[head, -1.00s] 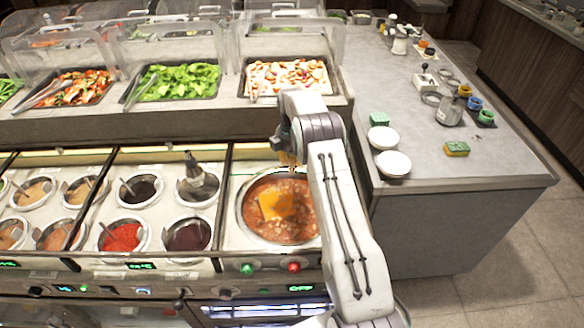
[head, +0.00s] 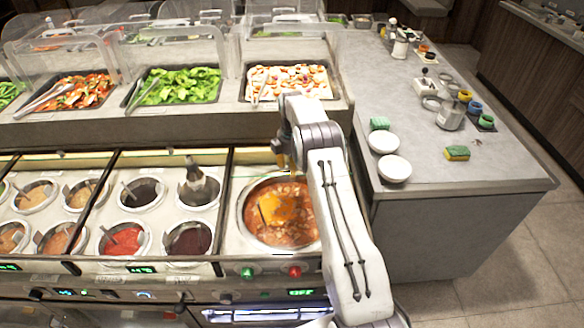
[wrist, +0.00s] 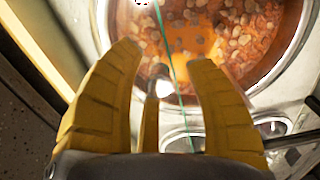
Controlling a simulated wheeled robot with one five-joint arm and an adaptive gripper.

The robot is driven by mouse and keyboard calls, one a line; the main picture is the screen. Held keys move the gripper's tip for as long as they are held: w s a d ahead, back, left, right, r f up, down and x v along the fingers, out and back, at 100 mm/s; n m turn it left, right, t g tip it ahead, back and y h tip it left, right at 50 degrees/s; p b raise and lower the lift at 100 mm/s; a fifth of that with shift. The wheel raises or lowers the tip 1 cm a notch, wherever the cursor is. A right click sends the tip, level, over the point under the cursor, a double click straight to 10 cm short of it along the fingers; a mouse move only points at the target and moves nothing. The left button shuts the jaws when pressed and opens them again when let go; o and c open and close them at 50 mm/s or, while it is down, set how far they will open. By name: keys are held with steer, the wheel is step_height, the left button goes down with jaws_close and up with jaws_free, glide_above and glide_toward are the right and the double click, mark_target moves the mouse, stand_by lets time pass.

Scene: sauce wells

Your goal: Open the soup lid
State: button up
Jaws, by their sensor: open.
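The round soup pot (head: 243,222) stands in the right-hand well of the counter. Chunky red soup (head: 296,228) with an orange patch (head: 278,209) shows inside its metal rim, and the soup also fills the top of the wrist view (wrist: 262,45). I cannot make out a separate lid or handle; whether a clear lid covers the soup, I cannot tell. My gripper (wrist: 165,60) has its yellow fingers spread, with nothing seen between them. In the head view it hangs at the pot's back edge (head: 284,152), partly hidden by my arm.
Several small sauce pots (head: 143,194) sit in wells to the left. Salad trays (head: 178,86) stand on the raised shelf behind, under clear guards. The side counter (head: 430,170) on the right holds white bowls (head: 394,167) and a sponge (head: 457,153), with bare room around them.

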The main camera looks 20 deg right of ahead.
steer(key=shift+r, duration=0.1)
step_height(320, 180, up, 12)
stand_by(0.7)
